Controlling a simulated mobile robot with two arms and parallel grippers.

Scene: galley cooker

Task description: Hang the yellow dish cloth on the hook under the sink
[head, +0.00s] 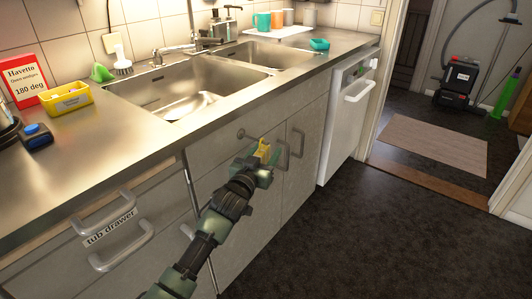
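My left gripper (264,160) is in front of the cupboard doors under the sink. A small yellow piece, which looks like the yellow dish cloth (264,147), shows at its fingertips, and the gripper appears shut on it. Most of the cloth is hidden or bunched up. A small round metal hook or knob (241,134) is on the cupboard front under the sink, just left of the cloth. The cloth looks apart from it, though the depth is hard to judge. The sink (180,103) is above, set in the steel counter. My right gripper is not in view.
Two door handles (297,142) stick out close to the right of my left gripper. The counter's front edge (222,108) overhangs the cupboards. The tub drawer (110,232) has protruding handles at lower left. The dark floor (345,235) at right is clear.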

